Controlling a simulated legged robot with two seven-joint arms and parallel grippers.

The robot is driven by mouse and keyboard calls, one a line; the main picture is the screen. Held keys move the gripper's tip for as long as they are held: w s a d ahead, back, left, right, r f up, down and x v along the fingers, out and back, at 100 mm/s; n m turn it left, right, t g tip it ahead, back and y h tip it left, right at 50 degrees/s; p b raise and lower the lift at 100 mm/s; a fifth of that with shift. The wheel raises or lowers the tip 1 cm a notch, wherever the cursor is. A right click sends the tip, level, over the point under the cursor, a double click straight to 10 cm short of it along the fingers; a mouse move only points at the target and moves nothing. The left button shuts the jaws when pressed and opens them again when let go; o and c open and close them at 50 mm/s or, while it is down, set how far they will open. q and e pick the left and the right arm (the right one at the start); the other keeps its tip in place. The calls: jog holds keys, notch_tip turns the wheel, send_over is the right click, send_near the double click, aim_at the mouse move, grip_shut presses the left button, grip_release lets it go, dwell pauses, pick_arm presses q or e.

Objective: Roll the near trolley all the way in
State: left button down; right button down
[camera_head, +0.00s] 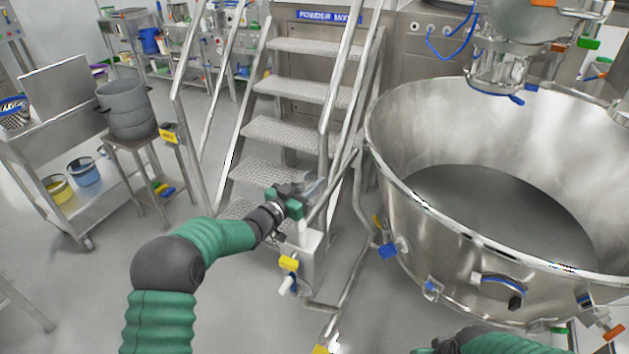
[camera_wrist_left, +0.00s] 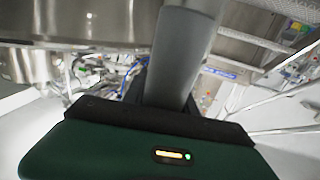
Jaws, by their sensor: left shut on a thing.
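A large round steel bowl (camera_head: 425,215) stands at the right in the head view, with grey material inside and a tubular frame beside it. It seems to be the near trolley's load; its wheels cannot be made out. My left gripper (camera_head: 302,192) is shut on a grey tubular bar (camera_head: 335,172) at the bowl's left, in front of the steps. In the left wrist view the bar (camera_wrist_left: 184,55) rises from between the dark fingers. The green gripper body hides its lower part. Part of my right arm shows at the bottom right; its gripper is out of the picture.
Metal steps (camera_head: 280,135) with rails stand just behind my left gripper. A steel mixing machine (camera_head: 415,50) stands at the back, with a valve fitting (camera_head: 500,65) above the bowl. Floor between is clear.

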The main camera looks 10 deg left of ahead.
pick_arm(q)
jog(key=shift+a+f, duration=0.25)
jog(key=shift+a, duration=0.25)
jog(key=c, duration=1.4)
grip_release()
jog(key=shift+c, duration=0.2)
jog(key=o, duration=0.4)
jog(key=shift+a, duration=0.2)
jog(key=shift+o, duration=0.2)
jog(key=v, duration=1.6)
jog(key=shift+s+p, duration=0.4)
